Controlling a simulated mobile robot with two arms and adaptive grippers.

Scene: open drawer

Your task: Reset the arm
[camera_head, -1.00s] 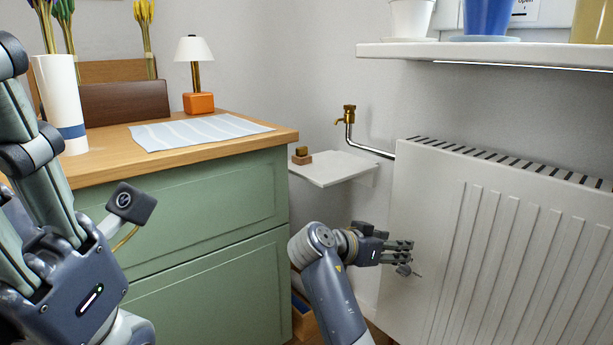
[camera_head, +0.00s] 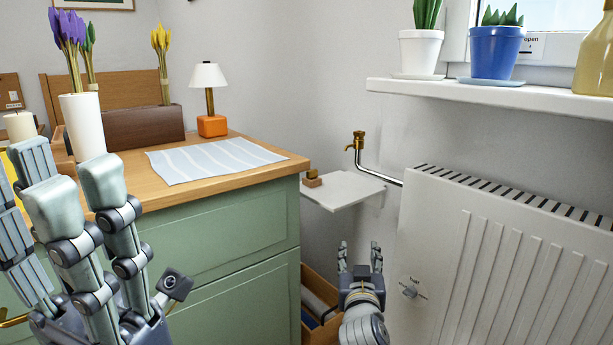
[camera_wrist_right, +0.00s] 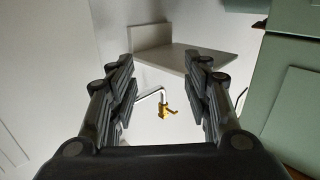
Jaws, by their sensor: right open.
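My right gripper (camera_head: 360,257) is at the lower middle of the head view, between the green cabinet and the white radiator, with its fingers pointing up. In the right wrist view my right gripper (camera_wrist_right: 165,95) is open, its fingers wide apart with nothing between them. My left gripper (camera_head: 65,185) is large at the lower left of the head view. Its pale fingers stand up, spread and empty, in front of the cabinet top.
The green cabinet (camera_head: 230,250) has a wooden top with a striped cloth (camera_head: 215,160), an orange lamp (camera_head: 212,126) and a white vase (camera_head: 84,125). A small white shelf (camera_head: 345,190) and brass tap (camera_head: 358,140) are on the wall. The radiator (camera_head: 500,260) fills the right side.

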